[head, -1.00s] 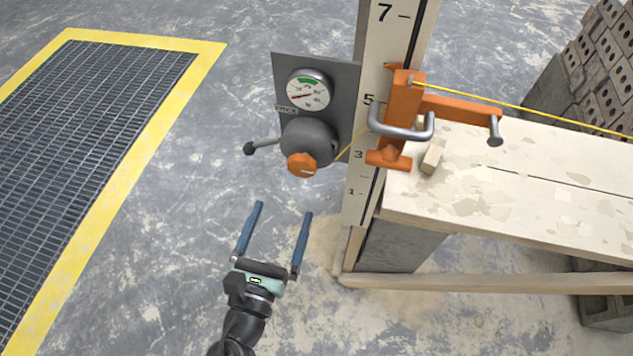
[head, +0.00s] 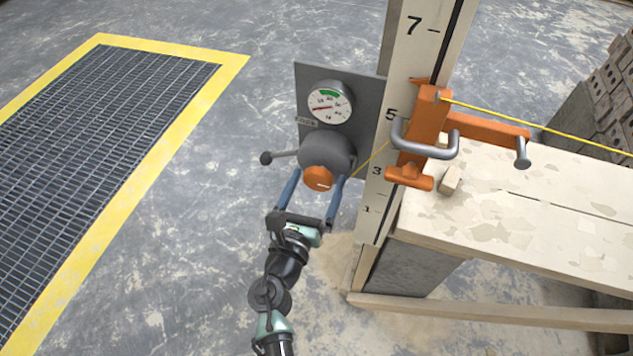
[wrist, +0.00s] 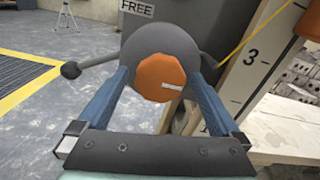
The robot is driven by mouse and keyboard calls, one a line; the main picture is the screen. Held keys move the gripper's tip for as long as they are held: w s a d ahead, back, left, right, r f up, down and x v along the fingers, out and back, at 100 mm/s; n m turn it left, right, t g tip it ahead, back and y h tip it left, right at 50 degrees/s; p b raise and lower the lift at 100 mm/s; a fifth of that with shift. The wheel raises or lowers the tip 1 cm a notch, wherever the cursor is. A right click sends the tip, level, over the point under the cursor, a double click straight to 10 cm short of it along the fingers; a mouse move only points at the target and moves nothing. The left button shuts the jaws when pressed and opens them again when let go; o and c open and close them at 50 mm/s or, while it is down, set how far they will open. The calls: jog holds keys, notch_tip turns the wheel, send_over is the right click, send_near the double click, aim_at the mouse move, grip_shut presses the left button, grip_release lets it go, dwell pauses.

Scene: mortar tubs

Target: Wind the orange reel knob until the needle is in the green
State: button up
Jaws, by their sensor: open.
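The orange reel knob (head: 318,178) sits on the front of a grey reel drum (head: 326,152) below the gauge. A white mark shows on the knob's right side, also in the wrist view (wrist: 160,78). My gripper (head: 314,184) is open, with one blue finger on each side of the knob; the wrist view shows the fingers apart from it (wrist: 160,100). The round gauge (head: 330,104) has a green band at its top. Its red needle points left, outside the green. The gauge is out of the wrist view.
A grey lever (head: 280,157) with a dark ball end sticks out left of the drum. A numbered board (head: 379,200) stands right, with an orange clamp (head: 424,130) and a yellow line. A plank bench (head: 520,215) lies right. The floor left is open beside a yellow-edged grate (head: 100,130).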

jog(key=c, duration=1.3)
jog(key=shift+m, duration=0.3)
jog(key=m+b, duration=0.3)
jog(key=m, duration=0.1)
jog(key=shift+d+f+m, duration=0.1)
jog(key=shift+f+m, duration=0.05)
jog(key=shift+m, duration=0.15)
jog(key=m+b, duration=0.3)
jog(key=m, duration=0.2)
jog(key=shift+m+b, duration=0.3)
jog(key=m+b, duration=0.3)
jog(key=m, duration=0.2)
jog(key=m+b, duration=0.4)
jog(key=m, duration=0.2)
